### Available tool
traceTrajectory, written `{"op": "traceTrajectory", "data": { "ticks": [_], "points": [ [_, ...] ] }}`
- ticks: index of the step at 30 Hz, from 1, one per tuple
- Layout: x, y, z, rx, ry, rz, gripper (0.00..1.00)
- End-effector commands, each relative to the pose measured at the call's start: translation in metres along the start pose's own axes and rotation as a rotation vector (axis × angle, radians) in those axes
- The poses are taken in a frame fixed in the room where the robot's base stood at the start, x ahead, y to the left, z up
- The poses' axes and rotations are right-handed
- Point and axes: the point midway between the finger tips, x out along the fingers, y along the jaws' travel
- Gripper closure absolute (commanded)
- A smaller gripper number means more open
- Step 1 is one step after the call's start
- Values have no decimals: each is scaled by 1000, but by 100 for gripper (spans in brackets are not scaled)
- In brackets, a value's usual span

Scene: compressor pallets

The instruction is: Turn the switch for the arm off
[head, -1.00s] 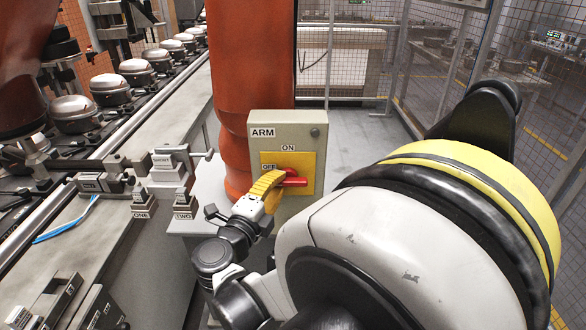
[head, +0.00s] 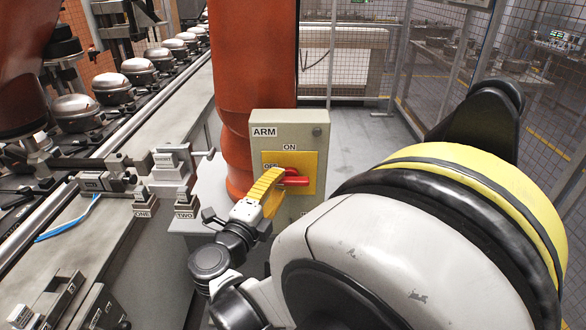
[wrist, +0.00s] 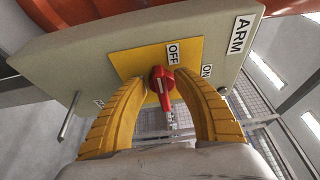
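A grey switch box (head: 318,150) labelled ARM stands in front of the orange robot column. Its yellow plate (head: 311,162) carries a red rotary switch handle (head: 296,180). In the head view the ON label is at the top of the plate and OFF at its left; the handle lies roughly level, reaching right. My gripper (wrist: 160,78) has its two yellow fingers on either side of the red handle (wrist: 163,88) in the wrist view. Contact is hard to judge. In the head view my gripper (head: 276,180) partly hides the switch.
A conveyor with several silver compressors (head: 112,87) runs along the left. Small fixtures labelled ONE and TWO (head: 184,207) sit at the bench edge near my arm. A wire mesh fence (head: 350,75) stands behind. Some grey floor (head: 365,130) is clear right of the box.

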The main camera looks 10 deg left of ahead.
Motion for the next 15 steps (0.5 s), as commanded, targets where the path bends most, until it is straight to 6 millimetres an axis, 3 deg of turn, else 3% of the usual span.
{"op": "traceTrajectory", "data": {
  "ticks": [9,15],
  "points": [
    [-71,0,1,0,-4,0,64],
    [-99,0,0,0,-1,0,64]
  ]
}}
